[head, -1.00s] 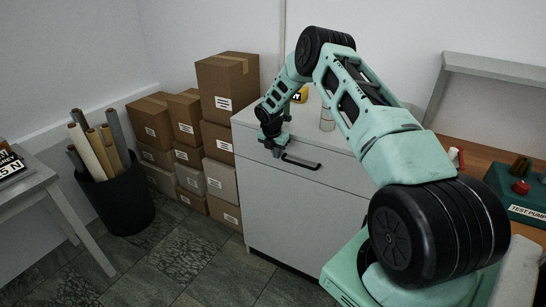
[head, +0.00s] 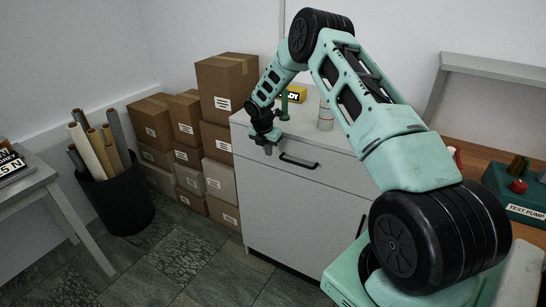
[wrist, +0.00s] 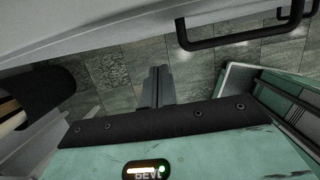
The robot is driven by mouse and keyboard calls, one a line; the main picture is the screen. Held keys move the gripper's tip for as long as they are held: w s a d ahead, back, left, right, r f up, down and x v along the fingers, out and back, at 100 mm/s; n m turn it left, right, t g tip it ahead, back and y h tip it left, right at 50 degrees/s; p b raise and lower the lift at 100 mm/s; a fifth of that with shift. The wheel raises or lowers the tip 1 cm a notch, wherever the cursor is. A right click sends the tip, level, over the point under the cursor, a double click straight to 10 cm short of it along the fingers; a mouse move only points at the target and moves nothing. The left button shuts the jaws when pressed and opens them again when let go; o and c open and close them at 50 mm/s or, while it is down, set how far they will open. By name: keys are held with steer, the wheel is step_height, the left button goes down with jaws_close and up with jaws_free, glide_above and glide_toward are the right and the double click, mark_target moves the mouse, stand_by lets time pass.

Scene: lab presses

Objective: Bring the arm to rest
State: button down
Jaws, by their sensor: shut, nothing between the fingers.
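My gripper (head: 268,147) hangs at the end of my bent arm, in front of the top left of a white cabinet (head: 290,215). In the wrist view its two dark fingers (wrist: 158,83) lie together, shut with nothing between them. It is left of the black drawer handle (head: 299,162) and apart from it. The handle also shows in the wrist view (wrist: 240,38), at the upper right. The floor shows beyond the fingertips.
On the cabinet top stand a clear cylinder (head: 325,117), a green upright piece (head: 284,104) and a yellow-labelled block (head: 297,93). Stacked cardboard boxes (head: 219,143) stand left of the cabinet, then a black bin (head: 118,198) of rolls. The floor in front is clear.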

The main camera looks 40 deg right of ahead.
steer(key=b+v, duration=0.1)
steer(key=v, duration=0.5)
steer(key=shift+a, duration=0.3)
